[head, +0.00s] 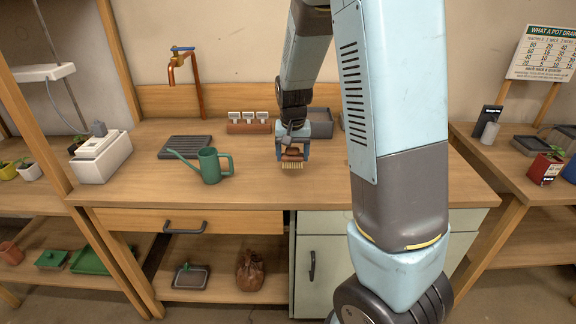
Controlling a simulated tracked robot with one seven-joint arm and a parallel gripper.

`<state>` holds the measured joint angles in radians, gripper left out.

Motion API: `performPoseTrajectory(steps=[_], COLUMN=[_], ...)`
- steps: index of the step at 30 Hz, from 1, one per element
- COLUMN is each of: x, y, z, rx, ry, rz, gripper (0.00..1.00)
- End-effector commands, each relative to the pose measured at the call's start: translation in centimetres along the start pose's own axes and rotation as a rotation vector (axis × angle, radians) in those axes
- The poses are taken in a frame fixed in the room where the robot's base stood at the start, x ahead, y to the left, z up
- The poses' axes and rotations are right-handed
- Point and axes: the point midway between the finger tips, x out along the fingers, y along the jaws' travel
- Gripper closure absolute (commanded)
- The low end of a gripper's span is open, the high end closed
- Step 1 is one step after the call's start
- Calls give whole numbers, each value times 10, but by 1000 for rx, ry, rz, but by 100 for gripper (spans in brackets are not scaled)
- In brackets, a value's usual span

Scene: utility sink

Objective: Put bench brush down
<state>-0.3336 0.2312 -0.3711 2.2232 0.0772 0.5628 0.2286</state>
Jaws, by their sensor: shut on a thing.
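The bench brush (292,164) has a brown wooden body and pale bristles that point down. My gripper (292,150) is shut on the brush from above, over the wooden counter (255,183), right of the middle of its left half. The bristles are close to the counter top; I cannot tell whether they touch it. My arm comes down from above and covers part of the counter to the right.
A green watering can (209,165) stands left of the brush. Behind are a dark slatted tray (185,147), a terracotta holder with white tags (249,123) and a grey bin (321,118). A copper tap (183,62) rises at the back. Clear counter lies in front.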

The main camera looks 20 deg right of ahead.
Motion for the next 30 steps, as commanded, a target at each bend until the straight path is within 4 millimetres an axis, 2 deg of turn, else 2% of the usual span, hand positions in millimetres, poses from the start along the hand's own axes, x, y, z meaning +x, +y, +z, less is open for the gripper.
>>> performPoseTrajectory(steps=[3,14,20,30], x=[13,30,55,58], y=[-5,-12,-11,-11], z=[-6,-14,-10,-9], rx=[-1,-1,0,0], ry=[-1,-1,-1,0], rz=[1,1,1,0], gripper=[54,54,54,54])
